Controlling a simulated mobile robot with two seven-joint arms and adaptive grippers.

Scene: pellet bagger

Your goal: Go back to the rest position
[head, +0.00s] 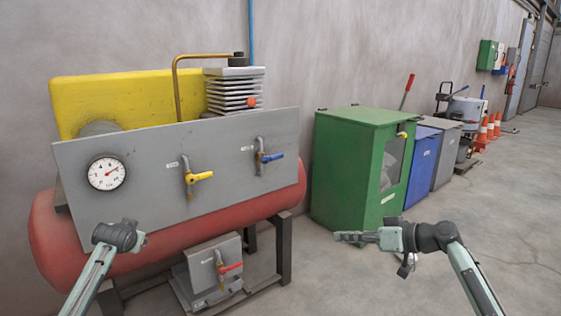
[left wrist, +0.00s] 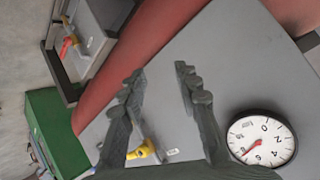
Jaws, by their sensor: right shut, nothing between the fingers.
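My left gripper shows in the left wrist view (left wrist: 158,76) with its two dark fingers spread apart and nothing between them. In the head view my left arm comes up from the lower left, in front of the grey panel (head: 230,135) and below the gauge; its fingers are hard to make out there. My right gripper (head: 345,237) is shut and empty, pointing left over the bare floor in front of the green cabinet, clear of everything.
The panel carries a round gauge (head: 107,173), a yellow-handled valve (head: 200,176) and a blue-handled valve (head: 272,157). A red tank (head: 45,230) lies below, with a red-handled valve (head: 232,267) lower down. A green cabinet (head: 345,170) stands right. Floor at right is free.

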